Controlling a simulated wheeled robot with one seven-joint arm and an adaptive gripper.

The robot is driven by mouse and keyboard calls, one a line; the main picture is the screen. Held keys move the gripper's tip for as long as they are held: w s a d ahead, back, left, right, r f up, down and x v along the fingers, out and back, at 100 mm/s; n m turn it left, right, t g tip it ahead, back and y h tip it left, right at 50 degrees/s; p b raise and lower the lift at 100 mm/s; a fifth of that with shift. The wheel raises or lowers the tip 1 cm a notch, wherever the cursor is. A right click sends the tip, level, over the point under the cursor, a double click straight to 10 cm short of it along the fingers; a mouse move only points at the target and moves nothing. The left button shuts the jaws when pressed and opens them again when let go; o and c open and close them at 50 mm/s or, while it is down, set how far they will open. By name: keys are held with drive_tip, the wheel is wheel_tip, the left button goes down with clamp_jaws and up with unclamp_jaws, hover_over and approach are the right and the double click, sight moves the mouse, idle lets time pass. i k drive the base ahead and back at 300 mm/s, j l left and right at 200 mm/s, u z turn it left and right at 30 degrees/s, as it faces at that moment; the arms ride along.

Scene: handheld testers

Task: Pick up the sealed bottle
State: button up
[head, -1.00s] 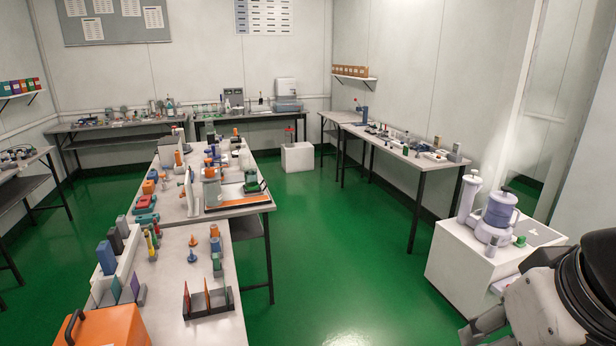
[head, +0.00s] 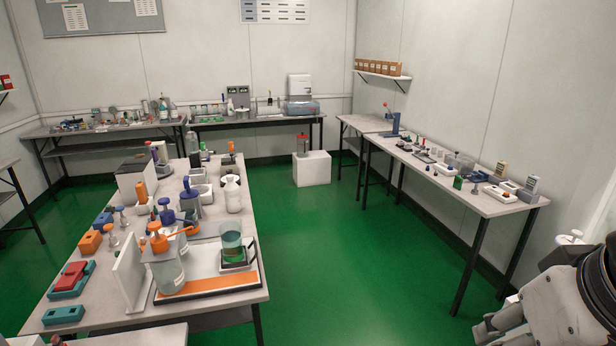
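I cannot tell for sure which bottle is the sealed one. A clear bottle with a red top (head: 302,143) stands upright on a white block (head: 312,169) at the back. A pale, whitish bottle (head: 232,194) stands on the middle bench (head: 240,278). A clear bottle (head: 193,142) stands at that bench's far end. Another bottle with a blue label (head: 164,106) is on the back left bench. Part of my arm shows at the lower right, apart from all of these. My gripper's fingertips do not show.
The middle bench is crowded, with an orange-topped jar (head: 165,262) and a beaker of green liquid (head: 231,243) near its front. A right bench (head: 480,200) runs along the wall with small devices.

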sight(232, 191)
drive_tip(key=i, duration=2)
drive_tip(key=i+l+u, duration=0.15)
drive_tip(key=i+u, duration=0.3)
drive_tip(key=i, duration=0.2)
drive_tip(key=i+l+u, duration=0.5)
drive_tip(key=i, duration=0.15)
drive_tip(key=i+l+u, duration=0.45)
drive_tip(key=i+l, duration=0.05)
drive_tip(key=i, duration=0.05)
